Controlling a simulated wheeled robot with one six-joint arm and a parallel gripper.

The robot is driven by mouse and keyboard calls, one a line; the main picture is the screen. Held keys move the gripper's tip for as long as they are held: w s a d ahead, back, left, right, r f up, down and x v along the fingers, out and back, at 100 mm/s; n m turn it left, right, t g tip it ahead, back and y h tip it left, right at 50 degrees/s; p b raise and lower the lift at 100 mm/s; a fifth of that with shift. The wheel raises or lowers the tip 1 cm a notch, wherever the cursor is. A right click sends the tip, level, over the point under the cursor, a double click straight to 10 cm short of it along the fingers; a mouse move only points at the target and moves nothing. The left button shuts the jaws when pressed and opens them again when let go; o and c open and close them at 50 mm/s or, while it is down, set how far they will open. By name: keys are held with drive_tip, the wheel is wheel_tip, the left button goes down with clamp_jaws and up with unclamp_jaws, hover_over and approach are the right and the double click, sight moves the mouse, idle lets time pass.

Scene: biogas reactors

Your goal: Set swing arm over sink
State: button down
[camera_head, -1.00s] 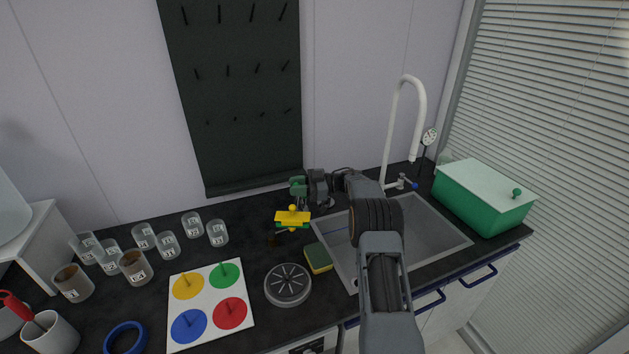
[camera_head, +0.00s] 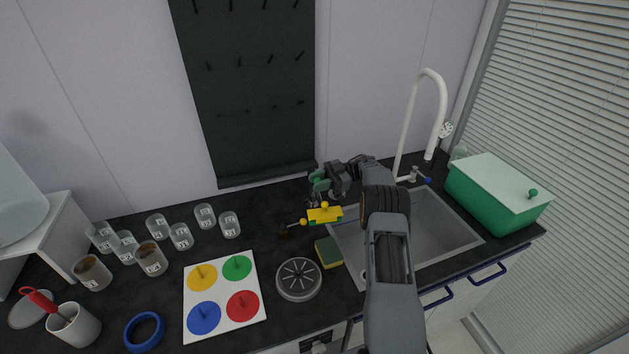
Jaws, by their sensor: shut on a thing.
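A yellow swing arm (camera_head: 325,214) with yellow knobs and a green part shows at the left edge of the grey sink (camera_head: 440,228). It lies low over the counter, left of the basin. A dark end lies to its left, and I cannot tell how it is joined. My gripper (camera_head: 321,201) is at the swing arm and shut on it; my wrist partly hides the grip. A white gooseneck tap (camera_head: 440,100) with a blue lever stands behind the sink. My forearm covers the left part of the basin.
A yellow-green sponge (camera_head: 328,252) and a round grey drain-like disc (camera_head: 299,279) lie left of the sink. A board with coloured discs (camera_head: 224,296) and several labelled cups (camera_head: 181,236) are farther left. A green box (camera_head: 493,200) stands right of the sink.

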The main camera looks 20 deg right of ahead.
drive_tip(key=shift+d, duration=0.15)
drive_tip(key=c, duration=0.9)
unclamp_jaws()
drive_tip(key=shift+d, duration=0.1)
drive_tip(key=shift+o, duration=0.2)
drive_tip(key=shift+r, duration=0.1)
drive_tip(key=shift+r+p, duration=0.25)
drive_tip(key=shift+p, duration=0.1)
drive_tip(key=r+p, duration=0.2)
drive_tip(key=r, duration=0.1)
drive_tip(key=shift+s+r, duration=0.1)
drive_tip(key=shift+s, duration=0.1)
drive_tip(key=s+a+r, duration=0.1)
drive_tip(key=s+r, duration=0.3)
drive_tip(key=s, duration=0.2)
drive_tip(key=s+a+r+p, duration=0.1)
drive_tip(key=s+r, duration=0.4)
drive_tip(key=s, duration=0.2)
drive_tip(key=shift+s, duration=0.3)
drive_tip(key=shift+c, duration=0.3)
